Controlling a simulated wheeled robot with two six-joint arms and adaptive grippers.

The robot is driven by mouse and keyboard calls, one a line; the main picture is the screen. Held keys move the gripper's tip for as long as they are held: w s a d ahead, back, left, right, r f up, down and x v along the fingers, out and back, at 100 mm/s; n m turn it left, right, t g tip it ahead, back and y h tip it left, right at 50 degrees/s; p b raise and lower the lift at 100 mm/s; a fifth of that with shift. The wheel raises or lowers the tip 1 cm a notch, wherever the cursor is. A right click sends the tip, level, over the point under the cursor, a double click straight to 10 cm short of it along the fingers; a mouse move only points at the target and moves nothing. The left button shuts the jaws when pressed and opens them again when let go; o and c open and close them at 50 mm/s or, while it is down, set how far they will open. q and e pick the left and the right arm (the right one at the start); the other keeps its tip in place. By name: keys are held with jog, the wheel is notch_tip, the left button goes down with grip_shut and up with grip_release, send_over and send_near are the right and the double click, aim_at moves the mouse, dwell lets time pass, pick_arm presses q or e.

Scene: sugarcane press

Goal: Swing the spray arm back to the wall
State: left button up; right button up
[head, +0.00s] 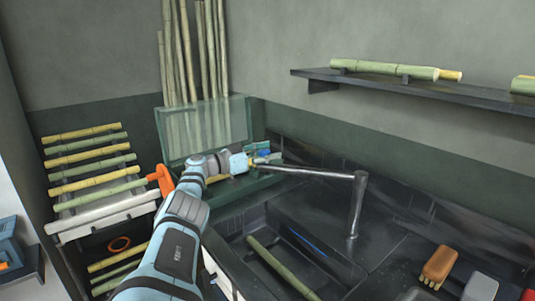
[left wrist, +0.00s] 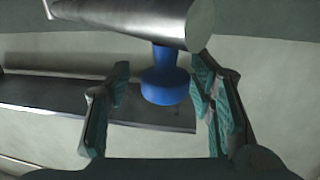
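The spray arm is a grey metal pipe (head: 315,172) that runs level from an upright post (head: 357,205) on the dark counter. It reaches out leftward from the post, away from the wall. My left gripper (head: 266,159) is at its free left end. In the left wrist view the pipe's end (left wrist: 170,18) crosses the top, with a blue knob-like nozzle (left wrist: 165,80) hanging from it. The nozzle is between the two open teal-padded fingers of my left gripper (left wrist: 162,85), with gaps on both sides. My right gripper is in neither view.
A dark sink (head: 300,262) with a cane across it is below the pipe. A brown brush (head: 440,263) is at the lower right. A wall shelf (head: 430,90) holds cane pieces. A green see-through panel (head: 205,128) and a cane rack (head: 100,210) are at left.

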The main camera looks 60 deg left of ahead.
pick_arm(q)
jog(key=shift+s+a, duration=0.15)
jog(key=shift+s, duration=0.05)
jog(key=shift+s+a+r, duration=0.1)
jog(key=shift+r, duration=0.25)
notch_tip(320, 180, up, 9)
jog(key=shift+r, duration=0.15)
